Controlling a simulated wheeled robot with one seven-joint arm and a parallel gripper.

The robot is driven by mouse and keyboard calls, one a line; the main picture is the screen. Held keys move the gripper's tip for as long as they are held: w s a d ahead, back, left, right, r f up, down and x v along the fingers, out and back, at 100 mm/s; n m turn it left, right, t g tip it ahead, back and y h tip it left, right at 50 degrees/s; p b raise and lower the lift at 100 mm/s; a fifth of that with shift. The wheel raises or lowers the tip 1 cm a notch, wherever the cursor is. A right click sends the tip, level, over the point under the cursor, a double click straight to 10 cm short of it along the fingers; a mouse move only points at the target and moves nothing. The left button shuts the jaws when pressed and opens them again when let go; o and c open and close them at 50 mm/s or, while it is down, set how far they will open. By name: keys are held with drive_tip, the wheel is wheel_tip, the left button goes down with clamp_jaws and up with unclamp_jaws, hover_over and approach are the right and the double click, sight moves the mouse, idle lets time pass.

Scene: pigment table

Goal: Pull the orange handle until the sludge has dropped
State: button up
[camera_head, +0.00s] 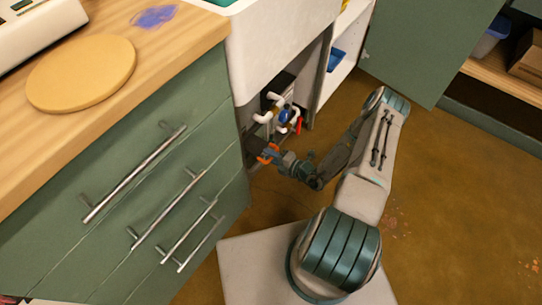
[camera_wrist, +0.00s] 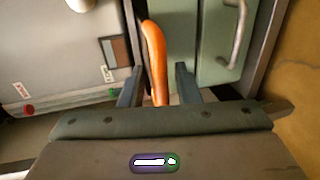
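The orange handle (camera_wrist: 155,50) runs upright through the middle of the wrist view, its lower end between the two fingers of my gripper (camera_wrist: 158,82). The fingers are apart, with a gap on each side of the handle, so my gripper looks open around it. In the head view the orange handle (camera_head: 268,153) shows small, low under the sink, with my gripper (camera_head: 272,155) right at it. The fingers are too small there to tell touching from apart. No sludge can be made out in either view.
White pipes (camera_head: 270,111) with blue and red parts sit under the white sink (camera_head: 275,45), just above my gripper. Green drawers (camera_head: 150,190) with metal handles stand close on the left. A green door (camera_head: 425,45) stands at the upper right. The brown floor (camera_head: 460,190) on the right is clear.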

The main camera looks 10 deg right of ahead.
drive_tip(key=p+v, duration=0.3)
drive_tip(key=v, duration=1.1)
drive_tip(key=shift+w+a, duration=0.1)
drive_tip(key=a+r+n+g+p, duration=0.2)
drive_tip(key=r+n+g+p, duration=0.2)
drive_tip(key=r+n, duration=0.6)
drive_tip(key=a+r+n+g+y+p, duration=0.15)
drive_tip(key=r+n+g+p, duration=0.3)
drive_tip(key=r, duration=0.95)
drive_tip(key=a+r+n+g+p, duration=0.25)
drive_tip(key=r+n, duration=0.55)
drive_tip(key=r, duration=0.4)
drive_tip(key=s+a+r+n+h+p, duration=0.1)
drive_tip(key=s+r+n+h+p, duration=0.2)
drive_tip(key=r+n, duration=0.4)
drive_tip(key=s+r+n+t+h+p, duration=0.1)
drive_tip(key=s+r+n+h+p, duration=0.3)
drive_tip(key=r, duration=1.3)
drive_tip(key=s+a+r+n+t+h+p, duration=0.1)
drive_tip(key=s+r+n+h+p, duration=0.3)
drive_tip(key=r+n+p, duration=0.4)
wheel_tip(320, 180, up, 5)
drive_tip(key=n, duration=0.4)
drive_tip(key=shift+s+a+h+p, duration=0.15)
drive_tip(key=shift+a+h+p, duration=0.15)
drive_tip(key=shift+h+p, duration=0.1)
drive_tip(key=shift+f, duration=0.1)
